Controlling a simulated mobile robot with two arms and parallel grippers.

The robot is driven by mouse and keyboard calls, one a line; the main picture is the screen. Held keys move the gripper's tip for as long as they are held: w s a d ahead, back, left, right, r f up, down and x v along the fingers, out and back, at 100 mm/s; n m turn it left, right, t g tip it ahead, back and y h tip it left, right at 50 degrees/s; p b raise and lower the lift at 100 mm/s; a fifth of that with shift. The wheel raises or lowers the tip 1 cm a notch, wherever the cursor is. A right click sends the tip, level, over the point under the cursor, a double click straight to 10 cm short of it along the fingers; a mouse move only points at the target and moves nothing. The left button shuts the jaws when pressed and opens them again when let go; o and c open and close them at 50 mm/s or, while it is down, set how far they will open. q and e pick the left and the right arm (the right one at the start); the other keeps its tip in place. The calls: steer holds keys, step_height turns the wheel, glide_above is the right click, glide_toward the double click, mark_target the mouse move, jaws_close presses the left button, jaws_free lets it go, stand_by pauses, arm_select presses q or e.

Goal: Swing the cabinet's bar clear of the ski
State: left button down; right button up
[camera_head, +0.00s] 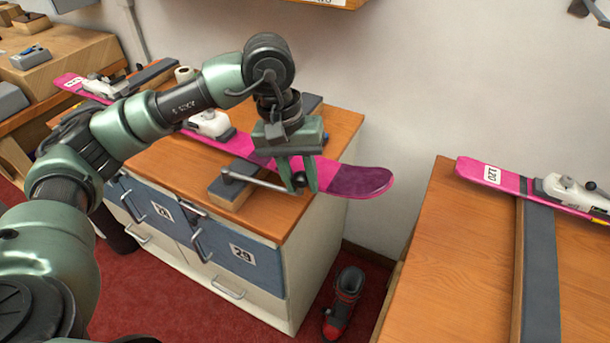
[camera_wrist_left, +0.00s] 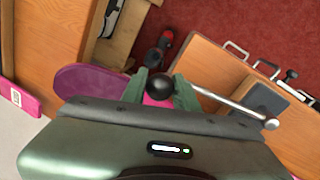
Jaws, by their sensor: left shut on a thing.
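The cabinet (camera_head: 265,220) has a wooden top and blue drawer fronts. Its metal bar (camera_head: 258,182) runs from a pivot on a dark-topped block (camera_head: 232,188) to a black ball knob (camera_wrist_left: 159,87). My left gripper (camera_head: 299,182) is shut on this knob; the bar also shows in the left wrist view (camera_wrist_left: 225,103). The pink ski (camera_head: 355,182) lies across the cabinet top, its dark tip past the right edge, just behind my gripper. The gripper hides part of the ski, so I cannot tell whether the knob end overlaps it. My right gripper is not in view.
A second bench (camera_head: 460,260) at right carries another pink ski (camera_head: 515,183) on a dark-topped support. A black and red boot (camera_head: 343,303) stands on the red floor between bench and cabinet. A wooden workbench (camera_head: 65,55) stands at far left.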

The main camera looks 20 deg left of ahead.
arm_select(q)
steer(key=shift+s+m+b, duration=0.65)
steer(key=shift+s+m, duration=0.15)
steer(key=shift+s, duration=0.3)
steer(key=c, duration=1.4)
jaws_free()
steer(key=shift+o, duration=0.2)
steer(key=shift+s, duration=0.15)
step_height(320, 180, up, 8)
steer(key=a, duration=0.1)
steer(key=shift+a+b, duration=0.3)
steer(key=shift+s+f, duration=0.1)
steer(key=shift+f, duration=0.05)
